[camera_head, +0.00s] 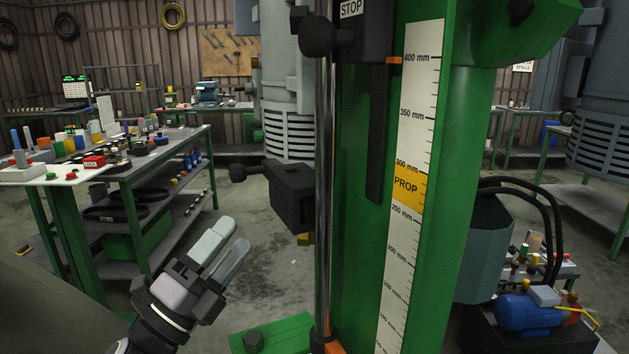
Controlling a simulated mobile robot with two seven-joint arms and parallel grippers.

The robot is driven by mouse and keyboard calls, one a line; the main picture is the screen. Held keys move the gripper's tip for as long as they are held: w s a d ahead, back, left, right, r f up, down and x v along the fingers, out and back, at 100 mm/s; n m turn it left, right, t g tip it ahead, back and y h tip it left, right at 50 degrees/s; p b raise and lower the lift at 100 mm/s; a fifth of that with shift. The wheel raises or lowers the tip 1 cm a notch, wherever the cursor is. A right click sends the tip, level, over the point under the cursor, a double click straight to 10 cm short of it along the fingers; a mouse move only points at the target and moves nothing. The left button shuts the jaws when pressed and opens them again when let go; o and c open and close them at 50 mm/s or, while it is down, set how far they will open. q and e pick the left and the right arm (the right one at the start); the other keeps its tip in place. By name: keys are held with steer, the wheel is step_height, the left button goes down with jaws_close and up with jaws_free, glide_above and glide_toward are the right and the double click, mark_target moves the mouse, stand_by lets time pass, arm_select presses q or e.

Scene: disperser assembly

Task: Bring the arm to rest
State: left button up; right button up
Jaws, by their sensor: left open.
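My left gripper (229,252) reaches up from the bottom left of the head view. Its two pale fingers stand a little apart, with nothing visible between them. It is apart from the green column (465,180), to the left of it. A black block with a knob (290,196) sits beside the column's steel rod, up and to the right of the fingers. The column carries a white millimetre scale (411,130) with a yellow PROP band. An orange pointer stands near the 400 mm mark. My right gripper is not in the picture.
A bench (165,150) with jars, bottles and a red lock box stands at the left. A blue motor (527,312) sits at the lower right of the column. Grey machine bodies stand behind. Open concrete floor (262,270) lies between the bench and the column.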

arm_select(q)
steer(key=s+a+f+n+y, duration=0.25)
steer(key=f+n+y, duration=0.45)
steer(key=f+n, duration=0.5)
steer(key=s+a+f+n+g+y, duration=0.2)
steer(key=s+f+n+g, duration=0.2)
steer(key=s+f, duration=0.6)
steer(key=s+a+f+n+g+y+p, duration=0.1)
steer(key=s+a+f+n+g+y, duration=0.2)
steer(key=s+f+n, duration=0.6)
step_height(320, 180, down, 8)
steer(key=shift+s+a+f+n+g+y, duration=0.1)
steer(key=shift+s+a+n+g+y, duration=0.15)
steer(key=shift+s+g, duration=0.35)
steer(key=shift+w, duration=0.15)
